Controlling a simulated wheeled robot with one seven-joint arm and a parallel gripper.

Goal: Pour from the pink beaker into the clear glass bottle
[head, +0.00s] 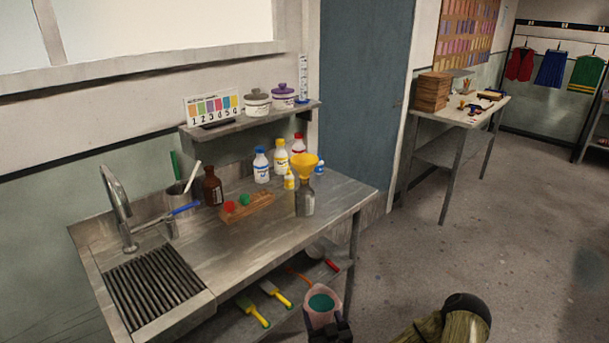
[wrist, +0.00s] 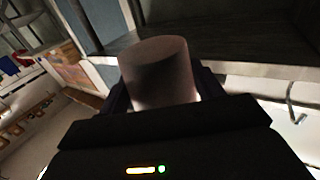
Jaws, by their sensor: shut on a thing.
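The pink beaker (head: 316,316) shows at the bottom of the head view, upright, with teal liquid inside. My gripper (head: 337,331) is shut on it and holds it out in front of the bench, apart from the bench top. In the wrist view the beaker (wrist: 160,75) stands between the fingers and looks dull brown-pink. The clear glass bottle (head: 305,203) stands on the metal bench near its right end, with a yellow funnel (head: 305,165) in its neck. What is in the bottle is hard to tell.
A wooden rack (head: 248,207) with red and green stoppers and a brown bottle (head: 212,186) stand left of the clear bottle. Several white bottles (head: 281,156) stand behind it. A sink (head: 150,285) is at the left. The bench top (head: 230,245) in front is clear.

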